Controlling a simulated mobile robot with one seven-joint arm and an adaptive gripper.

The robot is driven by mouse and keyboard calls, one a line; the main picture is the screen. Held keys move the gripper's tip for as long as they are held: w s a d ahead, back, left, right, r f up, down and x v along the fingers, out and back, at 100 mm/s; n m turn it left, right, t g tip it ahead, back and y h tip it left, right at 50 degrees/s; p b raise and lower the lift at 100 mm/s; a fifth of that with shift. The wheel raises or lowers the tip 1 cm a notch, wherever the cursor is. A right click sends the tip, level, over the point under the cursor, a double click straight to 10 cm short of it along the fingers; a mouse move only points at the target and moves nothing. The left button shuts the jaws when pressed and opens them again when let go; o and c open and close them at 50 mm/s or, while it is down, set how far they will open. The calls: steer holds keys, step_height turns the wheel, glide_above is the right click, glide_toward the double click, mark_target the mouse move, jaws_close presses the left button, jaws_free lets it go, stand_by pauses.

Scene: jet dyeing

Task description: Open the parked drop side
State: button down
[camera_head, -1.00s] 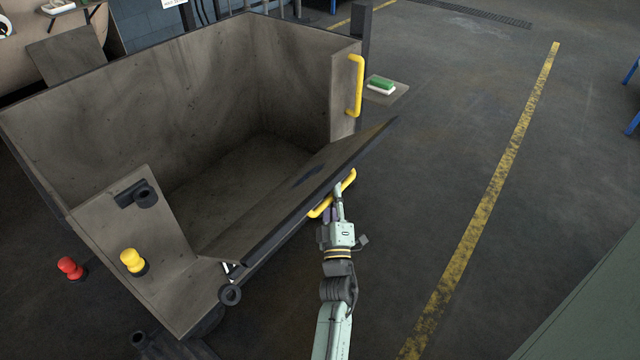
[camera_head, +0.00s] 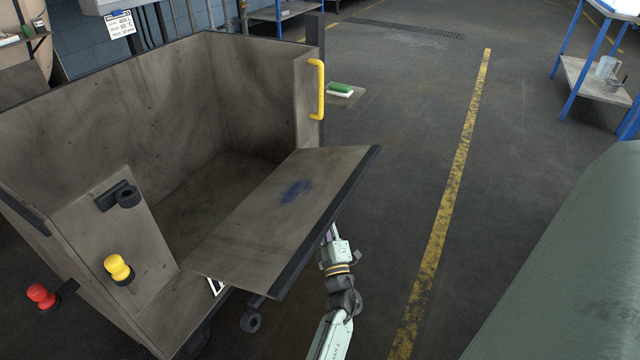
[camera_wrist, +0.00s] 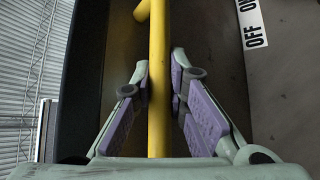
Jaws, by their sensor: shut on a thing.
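The drop side (camera_head: 285,215) of the grey cart is a flat panel tilted outward, close to level, with a blue smudge on its inner face and a dark outer edge. My gripper (camera_wrist: 160,88) is shut on the yellow handle bar (camera_wrist: 158,120) of the drop side, its purple pads on either side of the bar in the wrist view. In the head view the fingers and the handle are hidden beneath the panel. The cart body (camera_head: 120,90) stands behind with its inside open to view. A white label with "OFF" (camera_wrist: 252,25) shows beside the bar.
A yellow knob (camera_head: 117,267) and a black latch (camera_head: 122,195) sit on the cart's near end, with a red knob (camera_head: 42,296) at left. A fixed yellow handle (camera_head: 318,90) is on the far corner post.

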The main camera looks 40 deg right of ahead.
steer(key=shift+s+d, duration=0.2)
steer(key=shift+s, duration=0.05)
steer(key=c, duration=1.8)
jaws_free()
steer(key=shift+o, duration=1.2)
steer(key=shift+w, duration=0.1)
steer(key=shift+a, duration=0.1)
steer(key=shift+w+r, duration=0.1)
